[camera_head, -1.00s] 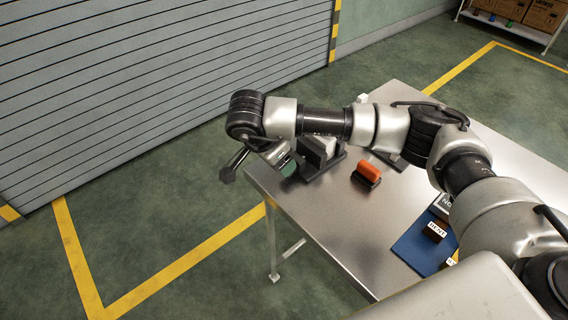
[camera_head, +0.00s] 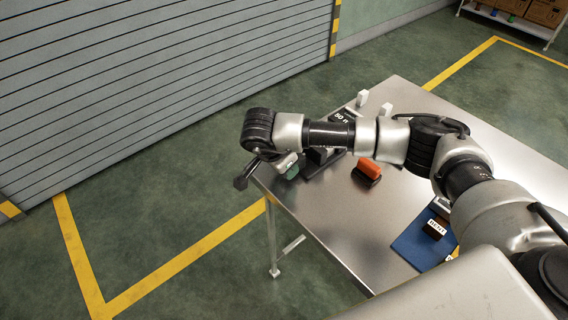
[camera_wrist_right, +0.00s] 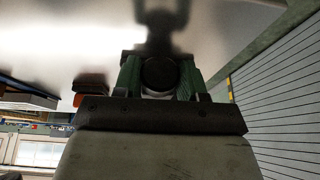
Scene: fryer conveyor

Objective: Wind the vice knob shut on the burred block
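My right arm reaches in from the right across the table. Its gripper (camera_head: 287,166) is at the table's left corner, mostly hidden by the wrist in the head view. In the right wrist view its green-sided fingers stand on either side of a dark round knob-like part (camera_wrist_right: 158,75). I cannot tell whether they press on it. A dark fixture (camera_head: 322,160), probably the vice, shows partly under the forearm. Its jaws and any block in it are hidden. My left gripper is not in view.
An orange-topped tool (camera_head: 368,169) stands on the metal table (camera_head: 350,235). A blue mat (camera_head: 415,248) with a dark labelled block (camera_head: 435,229) is at the right. A black labelled piece (camera_head: 342,117) and white uprights (camera_head: 386,109) stand behind the arm. The front table area is clear.

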